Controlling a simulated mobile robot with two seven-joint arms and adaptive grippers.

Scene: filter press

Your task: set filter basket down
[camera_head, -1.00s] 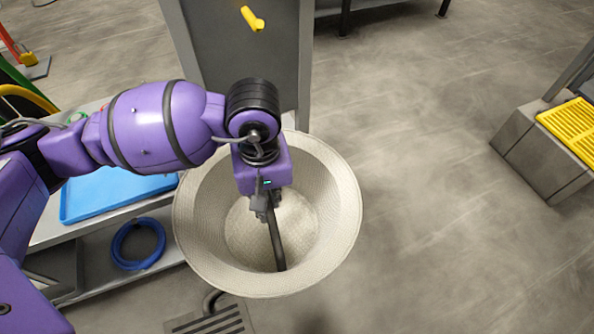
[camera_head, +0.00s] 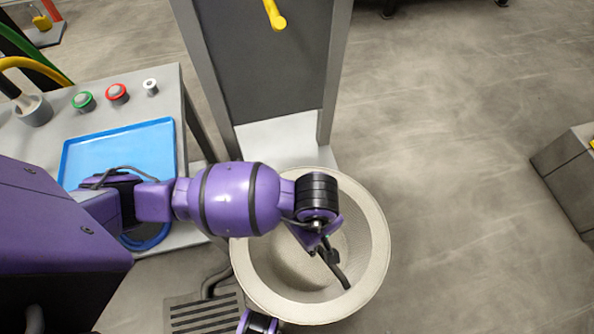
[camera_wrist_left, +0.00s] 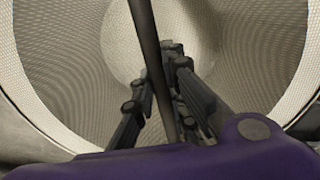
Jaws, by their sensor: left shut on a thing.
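The filter basket (camera_head: 374,255) is a large, pale mesh bowl with a wide rim and a dark bar handle across it. It hangs from my left gripper (camera_head: 332,257), in the lower middle of the head view. In the left wrist view, my left gripper (camera_wrist_left: 165,100) is shut on the dark handle, and the mesh wall (camera_wrist_left: 75,85) of the basket fills the space behind it. My wrist hides part of the basket's left inside. I cannot tell whether the basket's underside touches anything.
A table on the left holds a blue tray (camera_head: 150,140), green (camera_head: 83,101) and red (camera_head: 117,93) buttons and a grey cup (camera_head: 33,110). A grey frame with a pale base plate (camera_head: 275,140) stands behind the basket. A floor grate (camera_head: 205,312) lies front left.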

